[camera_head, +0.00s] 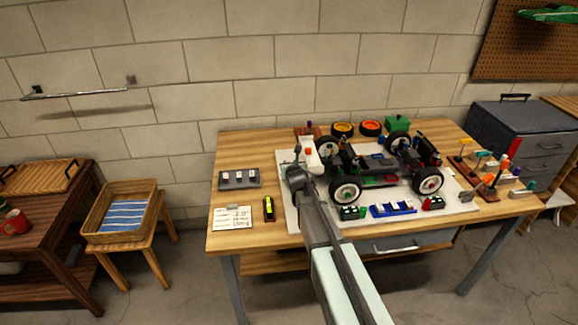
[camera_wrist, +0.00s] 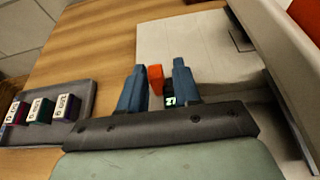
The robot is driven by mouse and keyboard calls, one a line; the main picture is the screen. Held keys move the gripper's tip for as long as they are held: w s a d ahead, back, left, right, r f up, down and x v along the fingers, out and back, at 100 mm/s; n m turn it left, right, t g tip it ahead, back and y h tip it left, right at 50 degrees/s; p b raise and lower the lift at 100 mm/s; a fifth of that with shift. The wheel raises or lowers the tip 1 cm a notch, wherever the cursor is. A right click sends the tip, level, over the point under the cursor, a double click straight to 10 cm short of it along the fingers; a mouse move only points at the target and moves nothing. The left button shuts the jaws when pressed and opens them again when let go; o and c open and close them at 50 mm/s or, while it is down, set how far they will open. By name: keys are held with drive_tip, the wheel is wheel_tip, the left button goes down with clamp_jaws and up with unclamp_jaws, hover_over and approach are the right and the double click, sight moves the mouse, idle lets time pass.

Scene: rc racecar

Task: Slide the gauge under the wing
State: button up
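The gauge, a small orange and black block (camera_wrist: 155,79) with a pale green mark, sits between the two blue fingers of my gripper (camera_wrist: 164,85) and fills the gap, so the gripper looks shut on it. In the head view, my gripper (camera_head: 298,172) is low at the left end of the racecar (camera_head: 385,165); it hides the gauge there. The car's white wing part with a red patch (camera_head: 308,153) is just beyond the gripper. In the wrist view, a large white part (camera_wrist: 275,45), apparently the wing, is to the right, apart from the gauge.
A grey tray (camera_head: 222,185) with three labelled blocks, a paper card (camera_head: 231,224) and a yellow-green tool (camera_head: 268,208) lie left on the wooden table (camera_head: 232,150). A pale board (camera_head: 293,215) lies under the car. Small parts (camera_head: 392,209) are in front; a tool rack (camera_head: 487,185) is right.

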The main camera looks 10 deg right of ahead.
drive_tip(key=shift+o, duration=1.3)
drive_tip(key=shift+a, duration=0.1)
